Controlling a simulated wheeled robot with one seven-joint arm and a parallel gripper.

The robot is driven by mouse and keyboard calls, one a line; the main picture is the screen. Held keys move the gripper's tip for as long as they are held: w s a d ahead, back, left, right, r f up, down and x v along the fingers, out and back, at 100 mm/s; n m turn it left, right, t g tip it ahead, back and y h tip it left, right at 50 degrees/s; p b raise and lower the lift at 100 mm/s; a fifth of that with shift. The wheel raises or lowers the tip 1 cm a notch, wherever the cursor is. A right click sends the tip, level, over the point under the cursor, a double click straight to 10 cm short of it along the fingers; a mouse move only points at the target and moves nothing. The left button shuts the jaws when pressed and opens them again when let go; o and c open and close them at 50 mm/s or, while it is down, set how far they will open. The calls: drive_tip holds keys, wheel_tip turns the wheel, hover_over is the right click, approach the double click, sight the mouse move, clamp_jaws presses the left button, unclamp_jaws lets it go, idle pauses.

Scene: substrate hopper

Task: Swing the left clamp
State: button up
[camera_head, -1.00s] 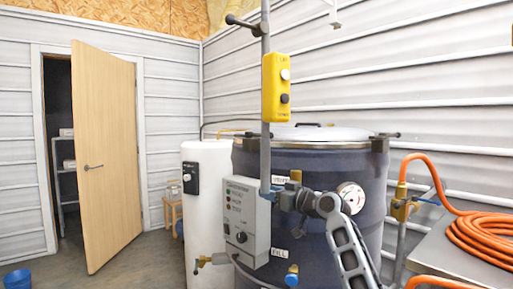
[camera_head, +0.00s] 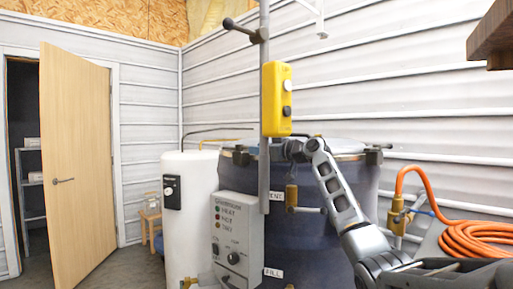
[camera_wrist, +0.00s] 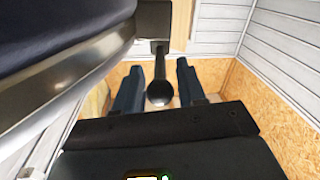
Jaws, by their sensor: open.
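The dark drum (camera_head: 330,215) with its pale lid (camera_head: 325,146) stands in the middle of the head view. The left clamp (camera_head: 241,156) is a dark block at the left of the lid rim. In the wrist view the clamp's block (camera_wrist: 153,18) sits by the metal rim, and its handle ends in a dark ball (camera_wrist: 159,93). My gripper (camera_wrist: 160,68) is open, with one finger on each side of the handle. Gaps show on both sides.
A grey post (camera_head: 264,110) with a yellow button box (camera_head: 276,98) stands before the drum. A control box (camera_head: 238,238) is below it, and a white tank (camera_head: 188,200) is on the left. The right clamp (camera_head: 374,156) and an orange hose (camera_head: 475,238) are on the right.

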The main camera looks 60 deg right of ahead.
drive_tip(key=shift+w+d, duration=0.15)
drive_tip(key=shift+w, duration=0.65)
drive_tip(key=shift+c, duration=0.4)
clamp_jaws()
